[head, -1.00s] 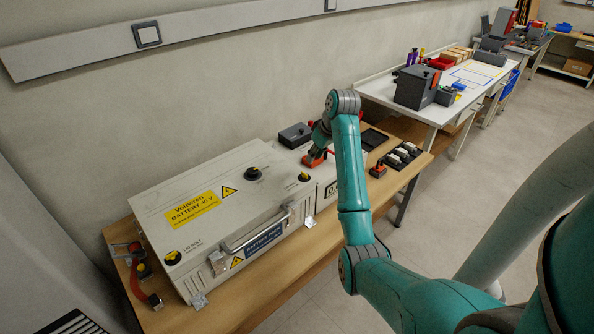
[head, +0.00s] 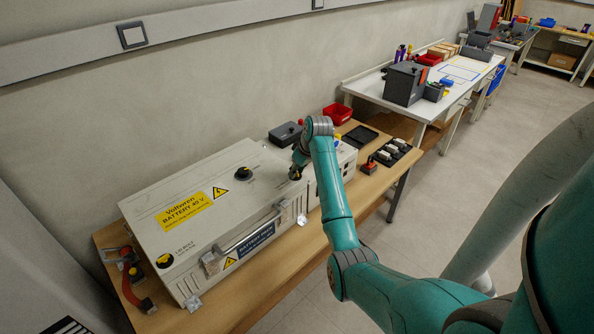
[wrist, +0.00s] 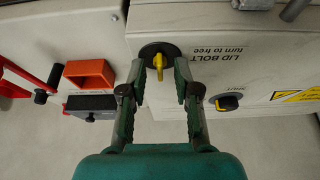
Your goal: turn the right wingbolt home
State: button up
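The right wingbolt (wrist: 160,65) is a yellow wing on a black round base at the edge of the battery's cream lid, beside the "LID BOLT turn to free" label. In the wrist view my gripper (wrist: 158,72) is open, with one fingertip on each side of the wing and visible gaps between. In the head view the gripper (head: 298,168) is over the right front corner of the lid of the battery case (head: 225,205), largely hiding the bolt. The left wingbolt (head: 164,260) sits at the lid's left front corner.
A black knob (head: 243,173) stands up from the lid, and a handle (head: 252,233) runs along the front. In the wrist view an orange open-topped part (wrist: 89,74) and a red lever (wrist: 22,75) lie left of the bolt. A red bin (head: 337,113) is behind.

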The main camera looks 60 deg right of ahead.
jog(key=shift+c, duration=0.2)
grip_shut()
jog(key=shift+m, duration=0.3)
jog(key=m, duration=0.1)
jog(key=m+h, duration=0.1)
jog(key=m, duration=0.2)
jog(key=shift+w+a+g+h, duration=0.1)
jog(key=shift+a+g+h, duration=0.15)
jog(key=shift+g+h, duration=0.15)
jog(key=m+g+h, duration=0.1)
jog(key=m, duration=0.3)
jog(key=shift+w+m, duration=0.15)
jog(key=shift+m, duration=0.25)
jog(key=m+g, duration=0.1)
jog(key=m, duration=0.3)
jog(key=shift+w+a+m+g+h, duration=0.1)
jog(key=shift+w+m+g+h, duration=0.05)
jog(key=shift+m+g+h, duration=0.2)
jog(key=shift+w+m+g, duration=0.1)
jog(key=shift+m+g, duration=0.75)
jog(key=shift+m, duration=1)
